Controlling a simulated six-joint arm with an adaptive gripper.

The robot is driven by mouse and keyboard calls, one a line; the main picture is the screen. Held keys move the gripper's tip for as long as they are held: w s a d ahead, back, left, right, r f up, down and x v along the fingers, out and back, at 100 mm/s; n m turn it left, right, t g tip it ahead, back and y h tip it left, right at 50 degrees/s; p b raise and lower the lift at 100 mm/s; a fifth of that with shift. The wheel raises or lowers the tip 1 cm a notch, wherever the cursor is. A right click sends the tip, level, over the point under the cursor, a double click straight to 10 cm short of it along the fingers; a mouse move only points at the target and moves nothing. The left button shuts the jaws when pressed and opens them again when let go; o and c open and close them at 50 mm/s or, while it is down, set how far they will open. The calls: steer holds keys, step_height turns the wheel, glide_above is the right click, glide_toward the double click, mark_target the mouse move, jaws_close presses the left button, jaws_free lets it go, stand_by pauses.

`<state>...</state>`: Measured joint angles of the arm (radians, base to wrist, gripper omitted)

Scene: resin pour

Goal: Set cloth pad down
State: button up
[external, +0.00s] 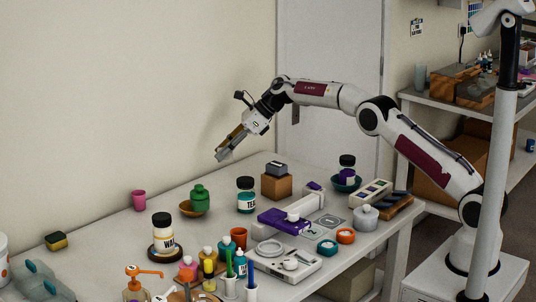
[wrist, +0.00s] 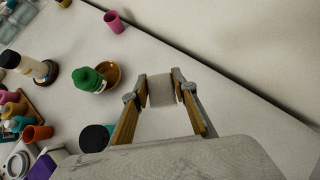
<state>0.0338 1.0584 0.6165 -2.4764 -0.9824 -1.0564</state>
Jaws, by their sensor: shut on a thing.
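My gripper (wrist: 161,90) is shut on a pale grey cloth pad (wrist: 162,89), which sits between the two fingertips in the wrist view. In the external view my gripper (external: 222,154) is raised above the back of the white table, tilted down to the left. The pad is hard to make out from the fingers there. In the wrist view, the pad appears clear of other objects, over bare table.
The table (external: 120,236) is bare around the pink cup (external: 139,200) and along the wall. A green bottle (external: 200,196) in an amber bowl (external: 193,208), a teal-labelled jar (external: 246,195) and a grey block on a wooden block (external: 277,186) stand nearby. The front is crowded.

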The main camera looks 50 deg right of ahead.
steer(key=shift+f, duration=3.1)
steer(key=shift+f, duration=0.1)
steer(key=shift+f, duration=1.8)
steer(key=o, duration=1.1)
steer(key=shift+f, duration=0.1)
steer(key=shift+r, duration=0.2)
